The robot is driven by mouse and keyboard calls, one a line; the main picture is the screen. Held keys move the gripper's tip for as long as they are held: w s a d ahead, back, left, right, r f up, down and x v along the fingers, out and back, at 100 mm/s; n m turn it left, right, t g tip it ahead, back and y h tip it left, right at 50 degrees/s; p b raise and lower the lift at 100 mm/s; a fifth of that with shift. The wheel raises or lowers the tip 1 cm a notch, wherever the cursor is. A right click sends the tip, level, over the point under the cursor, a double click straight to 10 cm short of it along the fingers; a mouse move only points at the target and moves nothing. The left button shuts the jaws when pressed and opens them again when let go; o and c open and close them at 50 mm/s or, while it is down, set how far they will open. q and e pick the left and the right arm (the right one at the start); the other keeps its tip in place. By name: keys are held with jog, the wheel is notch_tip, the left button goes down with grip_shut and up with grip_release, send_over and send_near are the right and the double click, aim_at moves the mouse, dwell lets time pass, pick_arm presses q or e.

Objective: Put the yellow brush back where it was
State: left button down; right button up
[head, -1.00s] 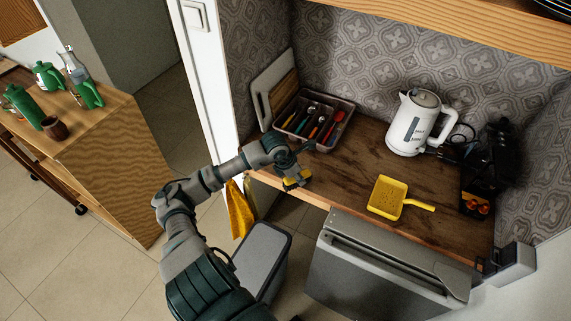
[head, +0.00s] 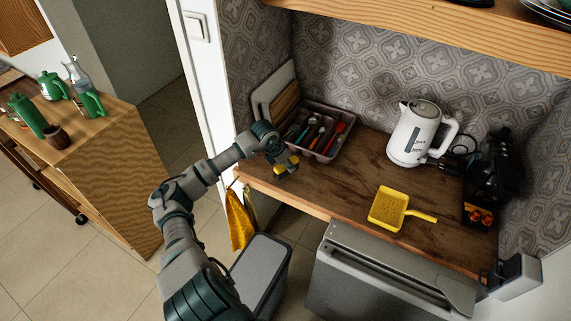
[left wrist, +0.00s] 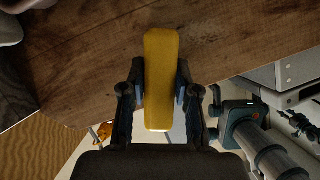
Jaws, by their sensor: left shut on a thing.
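My left gripper (head: 284,168) is over the left front part of the wooden counter (head: 340,185). It is shut on the yellow brush (left wrist: 160,75), which shows as a long yellow block between the two fingers in the left wrist view. In the head view only a small yellow part of the brush shows at the fingertips. I cannot tell whether the brush touches the counter. A yellow dustpan (head: 388,208) with a handle lies near the counter's front edge, right of the gripper. My right gripper is not in view.
A cutlery tray (head: 338,150) with several utensils stands just behind the gripper, beside cutting boards (head: 277,100). A white kettle (head: 412,135) and a dark machine (head: 492,175) stand at the right. A yellow cloth (head: 240,220) hangs below the counter. The counter's middle is clear.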

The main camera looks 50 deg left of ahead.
pick_arm(q)
jog(key=shift+w+a+r, duration=0.1)
jog(key=shift+w+a, duration=0.1)
jog(key=shift+w, duration=0.45)
jog(key=shift+w+a+r, duration=0.1)
jog(key=shift+w+a, duration=0.05)
jog(key=shift+w, duration=0.45)
jog(key=f, duration=0.1)
jog(key=a+f, duration=0.1)
jog(key=f, duration=0.2)
jog(key=shift+a+f, duration=0.15)
jog(key=shift+a, duration=0.2)
jog(key=shift+a+f, duration=0.1)
jog(key=shift+a, duration=0.15)
jog(key=c, duration=1)
grip_release()
jog(key=shift+d, duration=0.25)
jog(key=shift+o, duration=0.7)
jog(key=shift+d+r, duration=0.2)
jog(key=shift+d, duration=0.2)
jog(key=shift+d+r, duration=0.1)
jog(key=shift+r, duration=0.05)
jog(key=shift+s+r, duration=0.15)
jog(key=shift+r, duration=0.15)
jog(key=v, duration=1.1)
jog(key=shift+a, duration=0.25)
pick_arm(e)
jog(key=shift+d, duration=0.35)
